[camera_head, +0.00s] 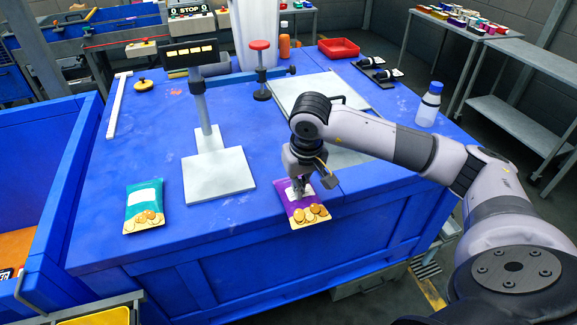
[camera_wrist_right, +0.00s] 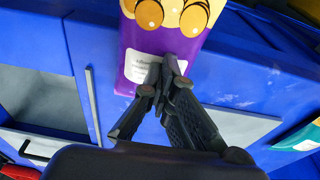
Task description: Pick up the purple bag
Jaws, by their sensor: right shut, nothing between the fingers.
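The purple bag (camera_head: 305,212), with a white label and a picture of round golden cookies, lies on the blue table near its front edge. My right gripper (camera_head: 299,192) is over the label part of the bag, pointing down. In the right wrist view the bag (camera_wrist_right: 133,45) is ahead of the fingertips (camera_wrist_right: 168,66), which are closed together with nothing between them. I cannot tell whether the tips touch the bag. My left gripper is not in view.
A teal bag (camera_head: 144,204) lies at the table's left. A metal stand with a flat base (camera_head: 218,176) is between the bags. A clear bottle with a blue cap (camera_head: 429,105) stands at the right edge. A red tray (camera_head: 338,48) is at the back. A blue bin (camera_head: 50,190) adjoins the left.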

